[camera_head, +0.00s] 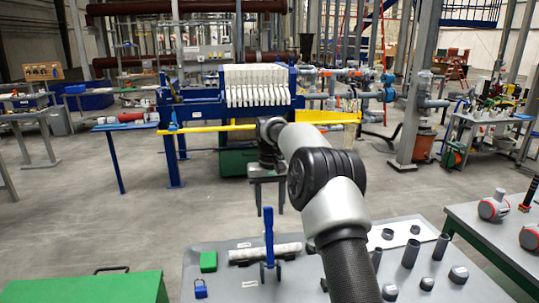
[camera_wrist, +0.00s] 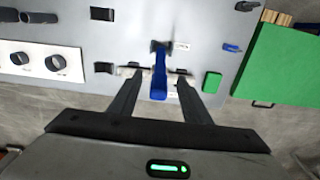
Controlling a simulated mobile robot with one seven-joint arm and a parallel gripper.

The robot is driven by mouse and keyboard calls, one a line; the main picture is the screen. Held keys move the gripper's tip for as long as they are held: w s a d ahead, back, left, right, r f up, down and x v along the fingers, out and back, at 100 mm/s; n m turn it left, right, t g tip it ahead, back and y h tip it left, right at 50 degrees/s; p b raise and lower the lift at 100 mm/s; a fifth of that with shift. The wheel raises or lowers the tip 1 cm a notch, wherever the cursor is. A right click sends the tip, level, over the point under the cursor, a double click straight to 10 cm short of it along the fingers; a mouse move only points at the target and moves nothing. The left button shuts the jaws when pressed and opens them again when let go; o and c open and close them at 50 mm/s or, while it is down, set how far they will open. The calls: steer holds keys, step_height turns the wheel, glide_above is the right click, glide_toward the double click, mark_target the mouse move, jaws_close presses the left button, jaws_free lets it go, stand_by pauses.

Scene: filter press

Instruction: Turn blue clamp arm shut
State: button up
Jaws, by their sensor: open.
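The blue clamp arm (camera_head: 268,236) stands upright on the grey table, beside a pale cylinder (camera_head: 290,249) lying on it. My gripper (camera_head: 268,211) points down from above, with its fingertips near the top of the clamp arm. In the wrist view my open gripper (camera_wrist: 157,76) has one finger on each side of the blue clamp arm (camera_wrist: 159,86), with gaps on both sides. Its jaws hold nothing. The clamp's dark base (camera_head: 270,272) is below; the pale cylinder is mostly hidden by the fingers and arm in the wrist view.
A green block (camera_head: 208,262) and a small blue padlock-like piece (camera_head: 200,289) are at the table's left. Several grey cylinders and a white plate (camera_head: 398,232) are at the right. A green box (camera_head: 85,289) stands left. A blue press frame with a yellow bar (camera_head: 205,128) is behind.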

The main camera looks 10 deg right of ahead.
step_height(320, 180, up, 13)
steer(key=p, duration=0.2)
steer(key=s+a+r+t+b, duration=0.1)
steer(key=s+r+t+b, duration=0.1)
steer(key=s+r, duration=0.8)
steer(key=shift+s+a+r+n, duration=0.35)
steer(key=shift+s+n, duration=0.05)
steer(key=shift+s, duration=0.85)
